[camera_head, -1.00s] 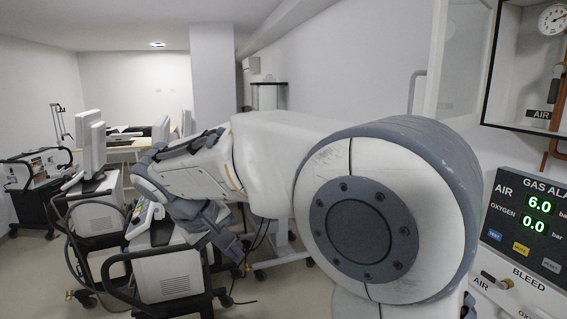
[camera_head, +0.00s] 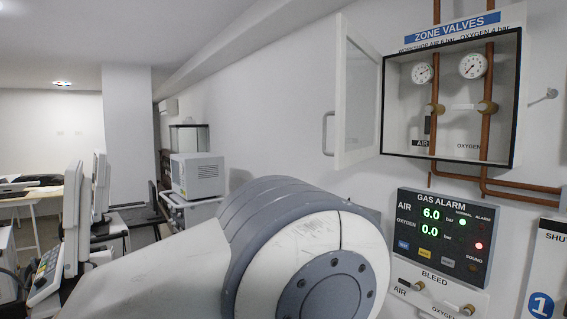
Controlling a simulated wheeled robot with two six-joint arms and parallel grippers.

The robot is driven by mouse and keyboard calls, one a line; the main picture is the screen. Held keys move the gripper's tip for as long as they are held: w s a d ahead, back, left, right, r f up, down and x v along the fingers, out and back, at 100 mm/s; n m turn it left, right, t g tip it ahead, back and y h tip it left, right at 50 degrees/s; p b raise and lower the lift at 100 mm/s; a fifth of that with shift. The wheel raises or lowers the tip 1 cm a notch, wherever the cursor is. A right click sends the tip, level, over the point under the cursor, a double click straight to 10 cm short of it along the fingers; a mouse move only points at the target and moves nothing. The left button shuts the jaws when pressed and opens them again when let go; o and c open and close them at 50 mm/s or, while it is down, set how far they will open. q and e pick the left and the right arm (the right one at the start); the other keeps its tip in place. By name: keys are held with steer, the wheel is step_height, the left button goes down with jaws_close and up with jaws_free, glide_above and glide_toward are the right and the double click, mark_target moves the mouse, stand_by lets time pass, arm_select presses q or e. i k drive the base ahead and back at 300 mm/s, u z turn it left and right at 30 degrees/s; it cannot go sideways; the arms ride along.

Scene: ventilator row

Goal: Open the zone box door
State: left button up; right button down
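The zone box (camera_head: 450,155) is on the right wall under a blue "ZONE VALVES" sign. Its glazed white door (camera_head: 350,95) stands swung open to the left, hinged at the box's left side. The door's grey bar handle (camera_head: 326,133) is on its free edge. Inside the box, two round gauges and two brass valves on copper pipes are uncovered. Neither of my grippers is in view. A large white and grey joint of one of my arms fills the lower middle, below the door in the picture.
The gas alarm panel (camera_head: 444,235) below the box reads 6.0 and 0.0, with a red light lit. A bleed panel (camera_head: 435,290) is under it. A white cabinet unit (camera_head: 197,176) and monitors (camera_head: 100,190) stand at the left. A small wall hook (camera_head: 543,95) is right of the box.

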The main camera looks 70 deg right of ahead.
mark_target(345, 31)
steer(key=u, duration=0.2)
steer(key=k, duration=0.8)
steer(key=z, duration=1.55)
